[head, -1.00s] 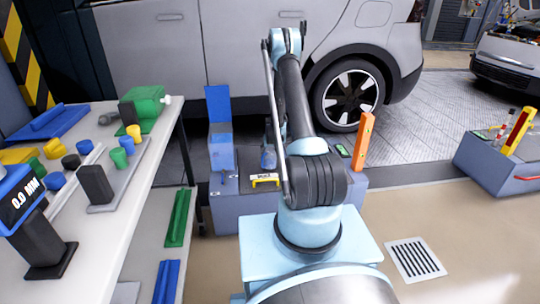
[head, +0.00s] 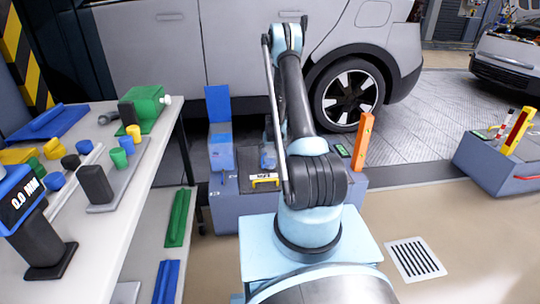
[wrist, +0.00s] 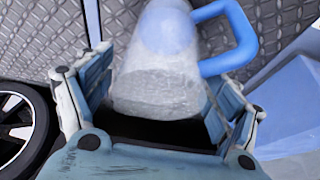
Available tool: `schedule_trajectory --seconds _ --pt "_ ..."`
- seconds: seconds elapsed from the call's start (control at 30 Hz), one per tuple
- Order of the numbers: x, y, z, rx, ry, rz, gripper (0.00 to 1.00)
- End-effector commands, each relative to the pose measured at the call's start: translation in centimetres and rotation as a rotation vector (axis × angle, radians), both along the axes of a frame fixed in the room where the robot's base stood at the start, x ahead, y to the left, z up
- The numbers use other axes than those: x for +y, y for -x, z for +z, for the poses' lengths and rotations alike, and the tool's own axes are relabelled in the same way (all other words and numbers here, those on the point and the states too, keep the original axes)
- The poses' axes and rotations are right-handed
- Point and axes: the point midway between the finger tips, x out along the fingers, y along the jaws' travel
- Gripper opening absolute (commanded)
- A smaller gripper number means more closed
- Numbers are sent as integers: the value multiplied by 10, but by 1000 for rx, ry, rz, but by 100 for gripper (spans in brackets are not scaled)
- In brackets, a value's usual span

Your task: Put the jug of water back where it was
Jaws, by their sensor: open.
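The jug (wrist: 150,85) is clear, with a blue handle (wrist: 240,35) on its right side in the wrist view. It sits between the two spread fingers of my gripper (wrist: 157,97). The fingers are open, one on each side of the jug. Whether either finger touches it I cannot tell. The jug's base is partly hidden by my gripper. In the head view a small bluish shape (head: 268,157) beside my arm, above the grey cart (head: 228,217), may be the jug. My gripper is hidden behind my arm there.
A blue bin with a raised panel (head: 218,104) stands at the cart's left end. An orange upright post (head: 363,141) stands at its right. The workbench (head: 120,215) is close on the left. The car (head: 170,45) is behind.

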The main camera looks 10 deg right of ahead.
Motion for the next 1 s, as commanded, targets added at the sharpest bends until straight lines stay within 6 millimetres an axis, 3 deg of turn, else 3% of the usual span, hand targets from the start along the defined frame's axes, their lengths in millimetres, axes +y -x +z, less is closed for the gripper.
schedule_trajectory --seconds 0.6,1.0 --pt "0 31 77 0 0 0 84" --pt "0 42 104 2 0 1 84"
